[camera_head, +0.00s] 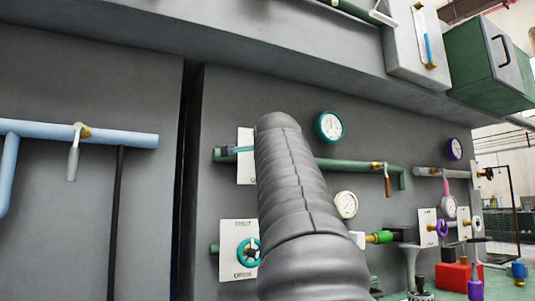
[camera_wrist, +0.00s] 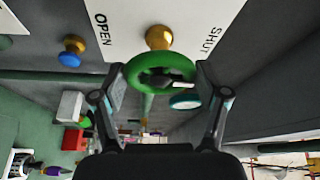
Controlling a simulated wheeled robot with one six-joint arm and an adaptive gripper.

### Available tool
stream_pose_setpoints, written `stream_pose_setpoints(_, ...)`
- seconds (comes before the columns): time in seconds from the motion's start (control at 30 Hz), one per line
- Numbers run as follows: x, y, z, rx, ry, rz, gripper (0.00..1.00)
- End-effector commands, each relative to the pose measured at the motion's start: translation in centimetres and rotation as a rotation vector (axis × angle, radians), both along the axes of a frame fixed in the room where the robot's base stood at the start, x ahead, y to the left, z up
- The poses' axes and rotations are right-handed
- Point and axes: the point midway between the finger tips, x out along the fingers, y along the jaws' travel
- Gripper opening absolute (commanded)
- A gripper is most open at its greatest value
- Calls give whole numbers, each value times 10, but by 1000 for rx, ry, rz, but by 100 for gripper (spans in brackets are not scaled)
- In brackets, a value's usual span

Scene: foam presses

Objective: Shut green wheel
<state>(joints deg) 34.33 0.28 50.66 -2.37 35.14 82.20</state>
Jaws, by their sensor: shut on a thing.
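In the wrist view the green wheel (camera_wrist: 182,64) is a thick ring in front of a brass stem (camera_wrist: 158,38). Behind it is a white plate (camera_wrist: 135,20), marked OPEN at the picture's left and SHUT at its right. My gripper (camera_wrist: 160,78) has one finger at each side of the rim and is shut on the wheel. A dark hub and a small pale part show inside the ring. In the head view my arm covers the wheel; only part of a white plate (camera_head: 246,180) shows left of it.
A teal wheel (camera_head: 248,252) on another SHUT/OPEN plate (camera_head: 238,227) sits low at the left. A green pipe (camera_head: 345,165) with a brown-handled lever (camera_head: 387,182) runs right. Gauges (camera_head: 329,127) dot the wall. A red block (camera_head: 453,276) stands at the lower right.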

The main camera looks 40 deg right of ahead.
Motion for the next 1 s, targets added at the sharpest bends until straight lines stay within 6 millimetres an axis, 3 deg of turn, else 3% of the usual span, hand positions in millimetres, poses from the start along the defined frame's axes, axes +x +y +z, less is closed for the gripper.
stream_pose_setpoints(0.03, 1, 0, 0, 4, -1, 2, 81)
stream_pose_setpoints(0.1, 1, 0, 0, 3, -1, 2, 98)
stream_pose_setpoints(0.57, -4, 3, 0, 1, -1, 0, 99)
stream_pose_setpoints(1.0, -57, 42, -4, 0, -3, 2, 99)
